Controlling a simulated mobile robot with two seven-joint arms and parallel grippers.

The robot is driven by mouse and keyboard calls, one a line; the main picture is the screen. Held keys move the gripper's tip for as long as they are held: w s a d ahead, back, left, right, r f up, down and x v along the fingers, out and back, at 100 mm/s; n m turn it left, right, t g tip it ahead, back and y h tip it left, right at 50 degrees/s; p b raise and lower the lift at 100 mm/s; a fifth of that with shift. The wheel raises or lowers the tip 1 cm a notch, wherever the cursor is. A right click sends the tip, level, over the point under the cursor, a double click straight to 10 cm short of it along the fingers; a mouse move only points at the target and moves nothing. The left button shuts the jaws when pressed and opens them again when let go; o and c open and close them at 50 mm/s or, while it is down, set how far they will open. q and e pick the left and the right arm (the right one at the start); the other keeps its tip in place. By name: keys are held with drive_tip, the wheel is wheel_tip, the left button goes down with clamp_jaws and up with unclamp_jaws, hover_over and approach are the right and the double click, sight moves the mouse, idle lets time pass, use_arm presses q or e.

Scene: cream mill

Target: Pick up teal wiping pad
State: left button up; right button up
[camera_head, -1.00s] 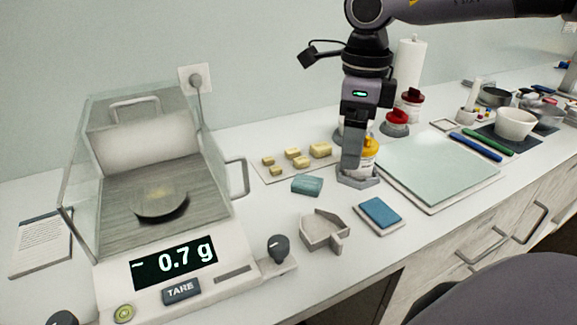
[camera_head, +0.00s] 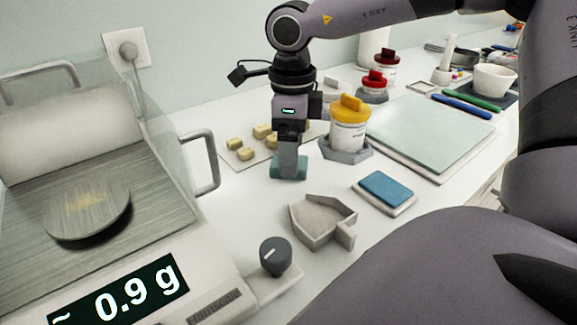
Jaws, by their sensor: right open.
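The teal wiping pad (camera_head: 277,171) lies on the white bench, just in front of the mat with yellow pieces. My right gripper (camera_head: 290,166) points down over the pad, and its finger hides the pad's middle. It is open. One finger shows in front of the pad; the other is hidden behind it, and I cannot tell whether either touches the pad. My left gripper is not in view.
A jar with a yellow lid (camera_head: 348,128) stands in a grey holder close right of the gripper. A grey angular tray (camera_head: 322,222) and a blue pad (camera_head: 385,188) on a pale base lie in front. The balance (camera_head: 118,292) with its glass shield handle (camera_head: 208,162) stands left.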

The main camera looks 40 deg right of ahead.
wheel_tip(320, 180, down, 2)
drive_tip(key=shift+f, duration=0.15)
drive_tip(key=c, duration=1.1)
wheel_tip(320, 180, up, 20)
drive_tip(key=p, duration=0.2)
drive_tip(key=shift+o, duration=0.2)
